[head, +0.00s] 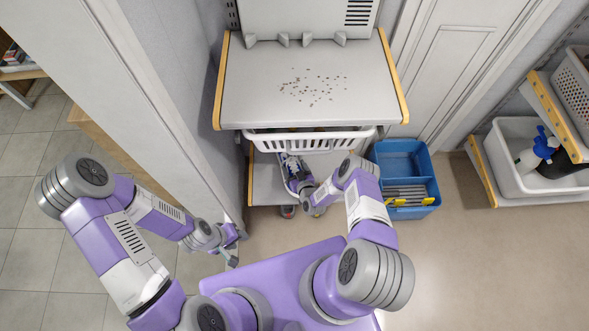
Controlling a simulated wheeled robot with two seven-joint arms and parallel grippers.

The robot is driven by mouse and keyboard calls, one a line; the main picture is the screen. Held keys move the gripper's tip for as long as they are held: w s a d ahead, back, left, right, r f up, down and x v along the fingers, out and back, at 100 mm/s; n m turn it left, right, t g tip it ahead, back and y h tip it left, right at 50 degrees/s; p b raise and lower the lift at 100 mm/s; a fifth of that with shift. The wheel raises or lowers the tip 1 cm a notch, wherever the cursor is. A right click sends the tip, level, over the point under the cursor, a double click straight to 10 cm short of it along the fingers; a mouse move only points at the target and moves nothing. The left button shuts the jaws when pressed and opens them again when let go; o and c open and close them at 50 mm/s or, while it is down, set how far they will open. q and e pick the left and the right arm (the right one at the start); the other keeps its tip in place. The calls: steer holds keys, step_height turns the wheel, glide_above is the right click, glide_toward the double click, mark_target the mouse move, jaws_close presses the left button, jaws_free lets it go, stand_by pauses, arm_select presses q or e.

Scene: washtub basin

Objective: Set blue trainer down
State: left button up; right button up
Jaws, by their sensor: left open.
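The blue trainer (294,170), blue and grey with white laces, is at the lower shelf (265,185) of the grey unit, below a white basket. I cannot tell whether it rests on the shelf or is held just above it. My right gripper (310,207) is at the near end of the trainer, by the shelf's front edge. Its fingers are small and partly hidden by my wrist, so its grip is unclear. My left gripper (233,248) is open and empty, low beside the wall edge, apart from the trainer.
A white slatted basket (350,136) hangs under the speckled upper shelf (245,85). A blue divided crate (432,184) stands on the floor right of the shelf. A white bin (510,182) with bottles is far right. A wall edge (165,110) stands left.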

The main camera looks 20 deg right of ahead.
steer(key=o, duration=0.4)
steer(key=shift+c, duration=0.2)
steer(key=p+v, duration=0.4)
steer(key=v, duration=0.7)
steer(key=shift+w+p, duration=0.1)
steer(key=shift+p, duration=0.3)
steer(key=shift+s+r, duration=0.15)
steer(key=shift+s, duration=0.5)
